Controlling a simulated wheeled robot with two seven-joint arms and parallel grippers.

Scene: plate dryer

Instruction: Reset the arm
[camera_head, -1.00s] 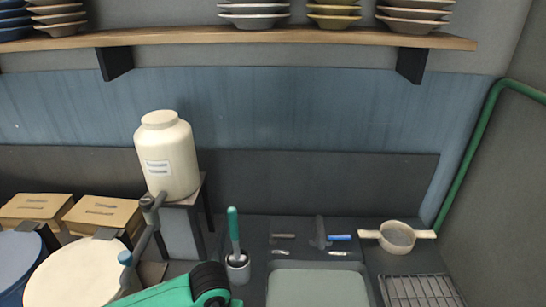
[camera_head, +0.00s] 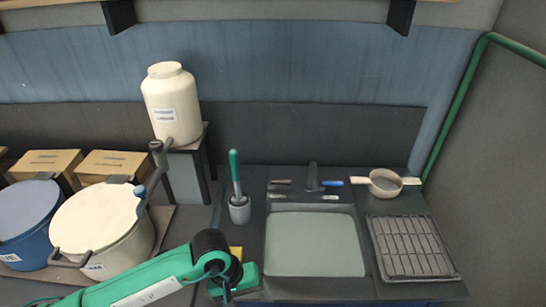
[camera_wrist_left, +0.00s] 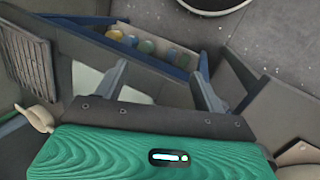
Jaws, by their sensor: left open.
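My left arm, green with a black joint, reaches in from the lower left of the head view. Its front end is beside the sink's lower left corner; its fingers cannot be made out there. In the left wrist view, the two grey fingers of my left gripper (camera_wrist_left: 160,84) are spread apart, with nothing held between them. My right gripper is in neither view.
The sink (camera_head: 314,244) lies right of my arm, with a wire rack (camera_head: 412,247) further right. A brush holder (camera_head: 239,208), a strainer (camera_head: 385,184), a white jar (camera_head: 172,106) and lidded pots (camera_head: 100,230) stand around. A blue-edged compartment (camera_wrist_left: 150,60) holds several coloured items.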

